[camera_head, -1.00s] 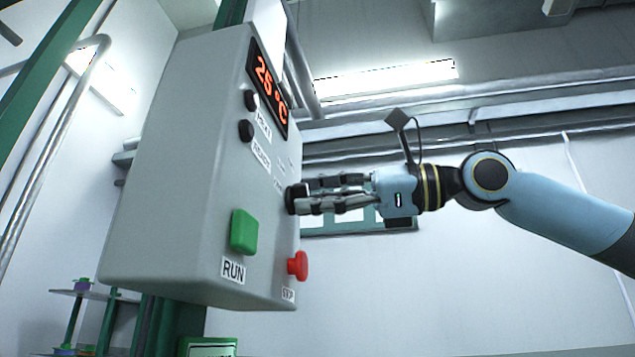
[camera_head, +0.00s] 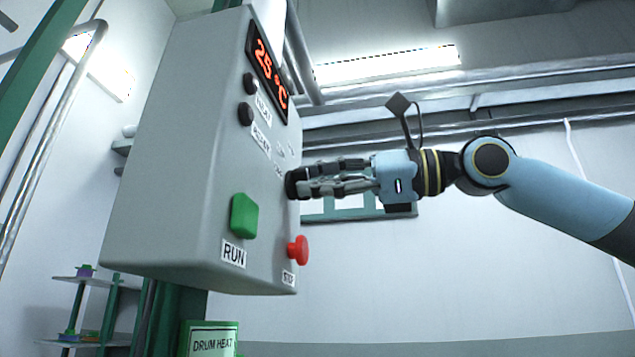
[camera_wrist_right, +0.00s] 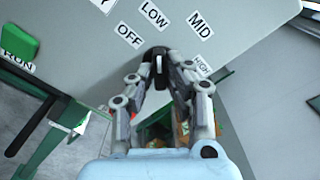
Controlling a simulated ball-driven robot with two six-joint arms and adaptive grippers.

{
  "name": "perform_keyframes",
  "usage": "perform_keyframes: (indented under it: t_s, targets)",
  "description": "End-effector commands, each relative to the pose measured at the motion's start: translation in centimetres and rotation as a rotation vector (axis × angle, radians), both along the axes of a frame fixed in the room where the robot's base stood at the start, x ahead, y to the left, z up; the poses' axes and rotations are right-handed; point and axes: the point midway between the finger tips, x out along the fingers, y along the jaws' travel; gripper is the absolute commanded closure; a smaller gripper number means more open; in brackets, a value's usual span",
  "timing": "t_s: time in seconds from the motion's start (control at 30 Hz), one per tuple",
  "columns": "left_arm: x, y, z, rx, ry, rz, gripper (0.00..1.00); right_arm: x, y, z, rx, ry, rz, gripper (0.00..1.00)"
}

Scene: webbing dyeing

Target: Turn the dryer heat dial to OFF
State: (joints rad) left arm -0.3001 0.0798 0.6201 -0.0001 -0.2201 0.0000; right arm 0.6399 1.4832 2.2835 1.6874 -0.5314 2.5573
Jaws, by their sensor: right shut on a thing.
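The dryer heat dial is a black knob (camera_head: 292,185) on the grey control box (camera_head: 175,150). In the right wrist view the dial (camera_wrist_right: 157,53) has a white pointer mark and labels around it: OFF (camera_wrist_right: 129,36), LOW (camera_wrist_right: 153,13), MID (camera_wrist_right: 200,24) and HIGH (camera_wrist_right: 202,66). Which label the pointer faces is hard to tell. My right gripper (camera_head: 303,182) reaches in from the right and is shut on the dial. In the wrist view its two fingers (camera_wrist_right: 159,70) close on the knob from both sides. My left gripper is not in view.
The box carries a red 25 °C display (camera_head: 267,68), two black knobs above (camera_head: 246,114), a green RUN button (camera_head: 244,216) and a red button (camera_head: 299,250) just below my right gripper. A green sign reading DRUM HEAT (camera_head: 211,340) stands below.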

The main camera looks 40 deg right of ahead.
Motion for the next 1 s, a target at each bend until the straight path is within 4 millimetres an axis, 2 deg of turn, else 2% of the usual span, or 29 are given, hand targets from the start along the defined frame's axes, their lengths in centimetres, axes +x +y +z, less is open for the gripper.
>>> perform_keyframes:
  t_s: [1.0]
  targets:
    - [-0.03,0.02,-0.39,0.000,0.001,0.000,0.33,0.02,-0.01,-0.09,-0.533,-0.451,0.000,1.00]
